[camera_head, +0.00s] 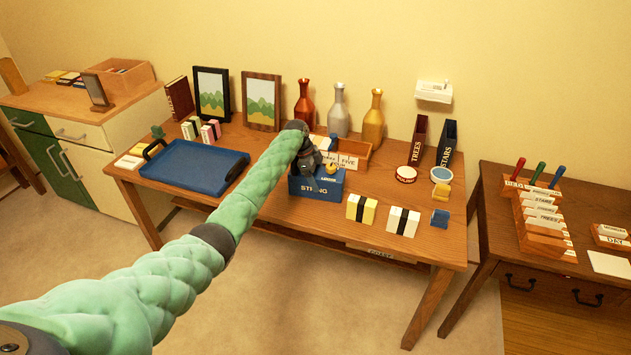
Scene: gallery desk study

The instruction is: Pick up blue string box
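The blue string box (334,191) stands on the wooden desk, near the middle of its front part. White lettering on its front face reads as string, with some of it covered. My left arm reaches in from the lower left, and my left gripper (312,177) is at the box, over its top and front. The dark gripper hides part of the box, and its fingers are too small and dark to show whether they are open or shut on it. My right gripper is not in view.
A wooden card box (360,150) stands right behind the string box. A blue tray (192,167) lies to the left. Yellow-and-black blocks (360,209) and white-and-black blocks (403,221) stand to the right. Bottles (338,112) and frames (261,101) line the back.

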